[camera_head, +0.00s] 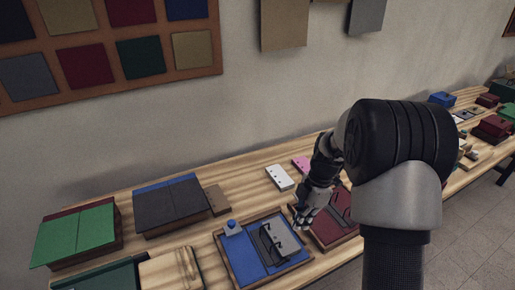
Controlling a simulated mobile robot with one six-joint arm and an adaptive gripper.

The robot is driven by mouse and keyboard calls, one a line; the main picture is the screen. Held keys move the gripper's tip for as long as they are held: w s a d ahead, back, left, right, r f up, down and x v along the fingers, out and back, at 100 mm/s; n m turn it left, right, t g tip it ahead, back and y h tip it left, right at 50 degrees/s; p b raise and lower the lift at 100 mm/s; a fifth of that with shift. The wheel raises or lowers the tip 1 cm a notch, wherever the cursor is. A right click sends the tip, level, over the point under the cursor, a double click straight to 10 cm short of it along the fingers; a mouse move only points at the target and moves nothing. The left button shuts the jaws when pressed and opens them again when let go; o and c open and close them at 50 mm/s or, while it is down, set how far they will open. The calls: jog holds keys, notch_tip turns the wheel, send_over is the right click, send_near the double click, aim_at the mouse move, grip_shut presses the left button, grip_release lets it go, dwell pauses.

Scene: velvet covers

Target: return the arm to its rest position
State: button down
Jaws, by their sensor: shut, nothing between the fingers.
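My arm rises from the bottom right of the head view, bends at a thick black joint and reaches down to the left. My gripper (304,217) is at its end, low over the table, just right of a blue tray with a grey part in it (243,262). The gripper is shut and holds nothing. It is small and dark here, and I cannot tell whether it touches anything. A dark red tray (343,232) lies right of the gripper, partly hidden by my arm.
The wooden table (160,243) runs along the wall. Green (78,235) and dark grey (170,205) covered boxes stand at left. A white block (279,177) and a pink block (301,163) lie behind the gripper. A swatch board (110,91) hangs above. Grey floor (470,225) is clear at right.

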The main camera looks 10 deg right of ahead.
jog(key=s+a+r+m+t+h, duration=0.1)
jog(key=s+a+r+m, duration=0.1)
jog(key=s+r+m, duration=0.45)
jog(key=s+a+r+m+t+h, duration=0.1)
jog(key=s+a+r+m+t, duration=0.2)
jog(key=r, duration=0.7)
jog(key=s+a+r+m+t, duration=0.1)
jog(key=s+r+m, duration=0.2)
jog(key=s+m, duration=0.6)
jog(key=shift+s+a+t+h, duration=0.3)
jog(key=shift+s+a+t, duration=0.1)
jog(key=shift+s, duration=2.9)
jog(key=shift+m, duration=0.25)
